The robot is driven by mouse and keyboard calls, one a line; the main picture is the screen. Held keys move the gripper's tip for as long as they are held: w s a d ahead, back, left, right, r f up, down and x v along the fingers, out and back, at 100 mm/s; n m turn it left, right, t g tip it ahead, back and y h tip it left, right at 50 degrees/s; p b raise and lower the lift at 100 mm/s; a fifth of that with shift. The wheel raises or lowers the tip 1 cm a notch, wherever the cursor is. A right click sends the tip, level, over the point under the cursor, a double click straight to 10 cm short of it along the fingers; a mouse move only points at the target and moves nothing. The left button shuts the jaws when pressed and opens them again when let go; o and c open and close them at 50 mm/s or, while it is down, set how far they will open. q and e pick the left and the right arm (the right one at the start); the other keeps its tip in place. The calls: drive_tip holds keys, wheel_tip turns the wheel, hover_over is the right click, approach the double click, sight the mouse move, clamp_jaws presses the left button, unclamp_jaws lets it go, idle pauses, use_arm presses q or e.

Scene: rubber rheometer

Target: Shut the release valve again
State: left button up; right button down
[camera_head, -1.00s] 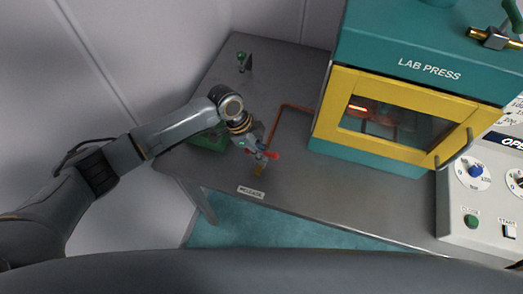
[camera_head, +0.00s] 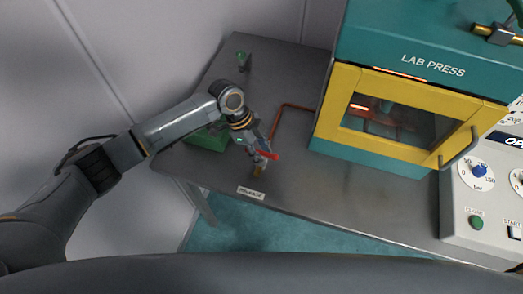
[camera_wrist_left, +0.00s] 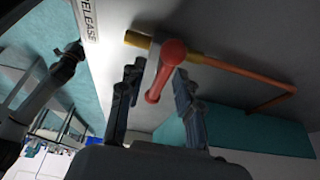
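The release valve's red handle (camera_head: 268,155) sticks out by the front edge of the grey table, beside the RELEASE label (camera_head: 250,192). In the left wrist view the red handle (camera_wrist_left: 170,62) crosses the brass and copper pipe (camera_wrist_left: 225,67), with its rounded end toward me. My left gripper (camera_head: 260,157) is at the valve. In the wrist view its two fingers (camera_wrist_left: 158,98) stand apart, one on each side of the handle, with gaps showing. The arm and fingers partly hide the valve body in the head view. My right gripper is not in view.
The teal lab press (camera_head: 425,50) with its yellow-framed door (camera_head: 335,105) stands to the right. A control panel (camera_head: 480,205) is at the far right. A green box (camera_head: 205,140) lies behind my left arm. A small green-topped post (camera_head: 242,57) stands farther back. The table front is clear.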

use_arm(q)
drive_tip(key=v, duration=1.2)
